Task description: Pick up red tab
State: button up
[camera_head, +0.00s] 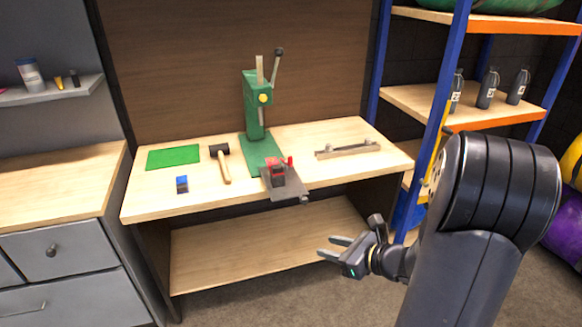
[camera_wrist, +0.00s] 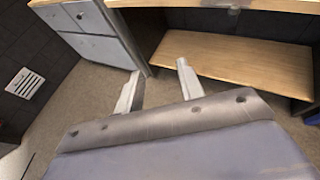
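A small red object (camera_head: 275,165), possibly the red tab, sits at the grey metal vise or plate (camera_head: 286,187) at the front of the wooden workbench (camera_head: 205,204), below the green press. Its exact shape is too small to tell. My gripper (camera_head: 328,248) is in front of the bench, lower than its top and to the right of the red object, well apart from it. Its fingers are spread and nothing is between them. In the wrist view, my gripper (camera_wrist: 158,82) points at the lower shelf and floor; the red object is not seen there.
The green press (camera_head: 254,105) stands at the back of the bench. A hammer (camera_head: 222,165), green mat (camera_head: 173,157), blue block (camera_head: 182,184) and metal bar (camera_head: 347,149) lie on the top. The lower shelf (camera_head: 265,240) is bare. A blue-framed rack (camera_head: 410,100) stands right.

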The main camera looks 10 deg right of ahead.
aim_at(275, 169)
jog(key=i+j+z, duration=0.3)
jog(key=z, duration=0.15)
jog(key=i+j+z, duration=0.2)
jog(key=j+z, duration=0.25)
jog(key=i+j, duration=0.15)
jog(key=j, duration=0.25)
jog(key=i+j+z, duration=0.1)
jog(key=j, duration=0.35)
jog(key=i+j, duration=0.15)
jog(key=j, duration=0.25)
